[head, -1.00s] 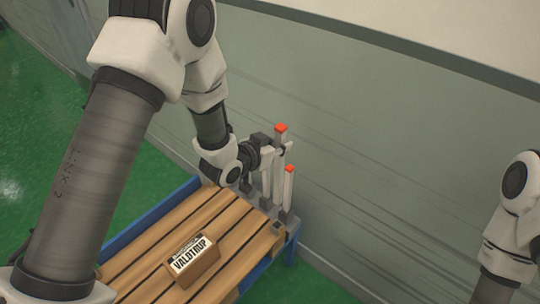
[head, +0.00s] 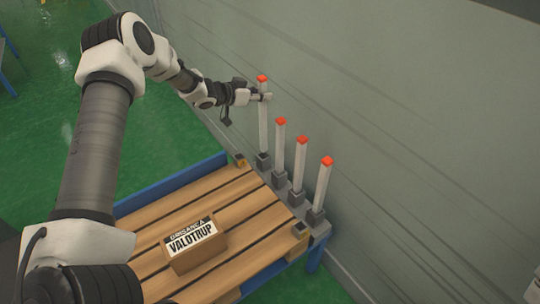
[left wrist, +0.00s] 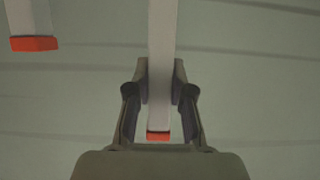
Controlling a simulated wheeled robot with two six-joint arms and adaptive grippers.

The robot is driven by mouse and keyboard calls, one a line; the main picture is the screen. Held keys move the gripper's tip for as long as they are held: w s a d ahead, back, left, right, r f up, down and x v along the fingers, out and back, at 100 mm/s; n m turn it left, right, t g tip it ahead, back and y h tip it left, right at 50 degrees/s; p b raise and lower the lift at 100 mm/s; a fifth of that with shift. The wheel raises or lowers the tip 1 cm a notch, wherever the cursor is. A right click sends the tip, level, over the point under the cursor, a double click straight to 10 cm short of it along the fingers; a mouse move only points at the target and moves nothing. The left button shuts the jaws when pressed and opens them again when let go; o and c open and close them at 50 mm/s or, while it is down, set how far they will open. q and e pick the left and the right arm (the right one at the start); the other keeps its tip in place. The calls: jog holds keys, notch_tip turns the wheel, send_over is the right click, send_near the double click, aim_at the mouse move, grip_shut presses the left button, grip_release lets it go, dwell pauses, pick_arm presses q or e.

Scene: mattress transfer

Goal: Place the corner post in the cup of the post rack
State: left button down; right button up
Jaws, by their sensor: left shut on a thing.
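My left gripper (head: 264,97) is shut on a pale corner post with a red cap (head: 263,125), near its top. The held post is upright and stands higher than the others. Its lower end meets the mouth of the far-left grey cup (head: 263,161) of the post rack; I cannot tell whether it is inside or just above. In the left wrist view the held post (left wrist: 162,40) runs between both fingers (left wrist: 160,95), red cap low in the picture. Three other red-capped posts (head: 279,148) (head: 300,165) (head: 323,186) stand in their cups. My right gripper is out of view.
A slatted wooden pallet (head: 150,262) carries a labelled cardboard box (head: 194,245). A blue frame edge (head: 170,184) runs along its far left. A grey-green wall (head: 420,150) rises close behind the posts.

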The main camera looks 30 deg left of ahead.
aim_at(262, 118)
pick_arm(q)
jog(key=f, duration=0.2)
jog(key=s+f, duration=0.1)
jog(key=shift+s+d+b, duration=0.1)
jog(key=shift+d+b, duration=0.2)
jog(key=shift+b, duration=0.05)
notch_tip(262, 118, down, 6)
jog(key=shift+a+r+b, duration=0.1)
jog(key=shift+r+b, duration=0.15)
jog(key=shift+b, duration=0.05)
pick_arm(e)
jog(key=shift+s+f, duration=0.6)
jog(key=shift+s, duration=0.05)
pick_arm(q)
jog(key=shift+f, duration=0.15)
jog(key=c, duration=1)
grip_release()
jog(key=shift+c, duration=0.2)
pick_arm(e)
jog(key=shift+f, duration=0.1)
